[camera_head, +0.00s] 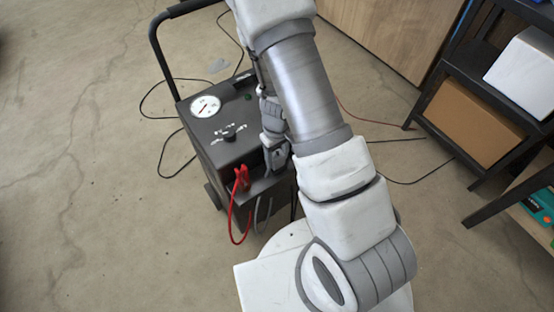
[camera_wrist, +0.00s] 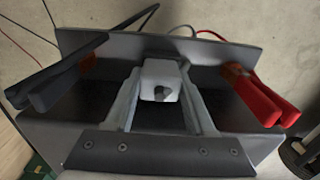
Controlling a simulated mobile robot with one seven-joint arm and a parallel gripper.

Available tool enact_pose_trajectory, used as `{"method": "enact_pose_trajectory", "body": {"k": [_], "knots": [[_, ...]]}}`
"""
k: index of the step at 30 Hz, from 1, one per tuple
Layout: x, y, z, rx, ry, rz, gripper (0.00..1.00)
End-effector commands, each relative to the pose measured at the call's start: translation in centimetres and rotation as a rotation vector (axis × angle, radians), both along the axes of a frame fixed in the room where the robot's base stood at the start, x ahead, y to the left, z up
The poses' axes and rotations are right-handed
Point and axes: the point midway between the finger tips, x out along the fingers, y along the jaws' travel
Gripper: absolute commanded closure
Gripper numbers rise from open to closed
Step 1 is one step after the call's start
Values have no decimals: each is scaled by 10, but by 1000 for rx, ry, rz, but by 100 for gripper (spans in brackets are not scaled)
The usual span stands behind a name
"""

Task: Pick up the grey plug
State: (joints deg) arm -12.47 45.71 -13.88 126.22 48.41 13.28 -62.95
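The grey plug (camera_wrist: 159,72), a pale block with a dark round piece on its near face, stands in the middle of the wrist view, on the dark tray of the cart. My gripper (camera_wrist: 161,76) is over the tray with one finger on each side of the plug. A narrow dark gap seems to show between the plug and the fingers, so it looks open around it. In the head view my gripper (camera_head: 275,157) points down at the cart's front shelf, and the plug is hidden there by my arm.
In the wrist view a black clamp (camera_wrist: 55,78) lies left of the plug and a red clamp (camera_wrist: 262,95) lies right, both near my fingers. The dark cart (camera_head: 222,135) has a gauge, a handle and loose cables. A shelf rack (camera_head: 480,75) stands at the right.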

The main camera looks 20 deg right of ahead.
Motion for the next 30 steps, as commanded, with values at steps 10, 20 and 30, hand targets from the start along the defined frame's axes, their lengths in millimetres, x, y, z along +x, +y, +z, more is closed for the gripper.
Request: {"method": "enact_pose_trajectory", "body": {"k": [10, 20, 30], "knots": [[0, 0, 0, 0, 0, 0, 100], [0, 0, 1, 0, 0, 0, 100], [1, 0, 33, 0, -2, 2, 100]]}}
